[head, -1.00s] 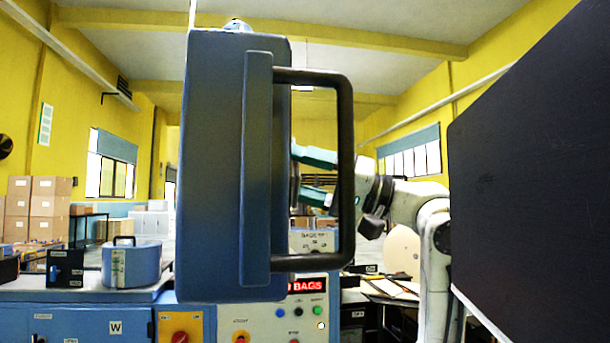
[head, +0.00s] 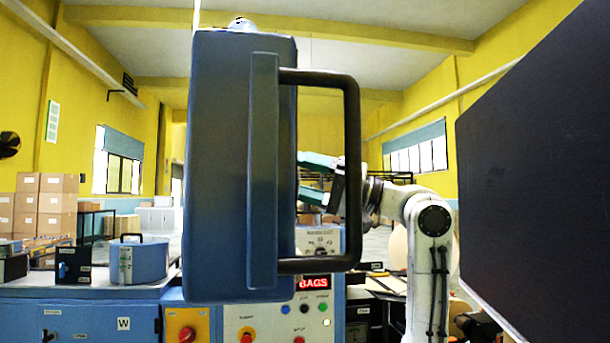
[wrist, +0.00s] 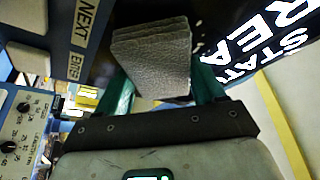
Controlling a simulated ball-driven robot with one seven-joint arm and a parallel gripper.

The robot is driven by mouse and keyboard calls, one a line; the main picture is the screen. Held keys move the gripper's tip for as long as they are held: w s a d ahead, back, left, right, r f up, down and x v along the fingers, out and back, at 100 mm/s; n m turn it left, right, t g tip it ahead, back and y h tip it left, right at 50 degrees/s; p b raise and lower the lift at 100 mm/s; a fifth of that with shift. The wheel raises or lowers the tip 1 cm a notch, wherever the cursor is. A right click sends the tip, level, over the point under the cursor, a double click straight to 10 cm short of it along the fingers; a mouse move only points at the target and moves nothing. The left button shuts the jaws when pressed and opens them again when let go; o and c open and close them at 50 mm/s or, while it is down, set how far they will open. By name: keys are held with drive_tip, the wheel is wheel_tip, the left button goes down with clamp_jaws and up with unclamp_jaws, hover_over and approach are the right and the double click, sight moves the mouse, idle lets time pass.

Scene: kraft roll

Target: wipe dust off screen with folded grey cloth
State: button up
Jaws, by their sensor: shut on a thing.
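The folded grey cloth (wrist: 152,58) is held between the green fingers of my gripper (wrist: 160,82) in the wrist view. The dark screen (wrist: 140,10) with large white letters lies beyond the cloth. I cannot tell whether the cloth touches it, and I make out no dust. In the head view, a blue housing (head: 222,170) with a black handle (head: 352,170) stands close in front of me. My gripper (head: 312,178) shows partly behind it, through the handle opening. The cloth and the screen's lit face are hidden there.
A large dark panel (head: 540,170) fills the right side of the head view. A control panel (head: 285,325) with buttons stands below the housing. A blue round case (head: 140,262) rests on the left counter, with stacked cartons (head: 45,210) behind.

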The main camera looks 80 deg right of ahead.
drive_tip(key=shift+w+d+p, duration=0.15)
drive_tip(key=shift+w+d, duration=0.2)
drive_tip(key=shift+d, duration=0.35)
drive_tip(key=shift+w+d+p, duration=0.1)
drive_tip(key=shift+w+d, duration=0.2)
drive_tip(key=shift+d, duration=0.4)
drive_tip(key=shift+w+d+p, duration=0.15)
drive_tip(key=shift+w+d, duration=0.2)
drive_tip(key=shift+d, duration=0.35)
drive_tip(key=shift+s+a+r, duration=1.05)
drive_tip(key=shift+s+a, duration=0.9)
drive_tip(key=shift+a, duration=2.95)
drive_tip(key=w+d+p, duration=0.2)
drive_tip(key=w+d, duration=0.2)
drive_tip(key=d, duration=0.5)
drive_tip(key=shift+d, duration=0.3)
drive_tip(key=shift+w, duration=0.1)
drive_tip(key=s+a, duration=0.2)
drive_tip(key=a, duration=0.4)
drive_tip(key=shift+s+a+b, duration=0.3)
drive_tip(key=shift+b, duration=0.1)
drive_tip(key=shift+a, duration=0.1)
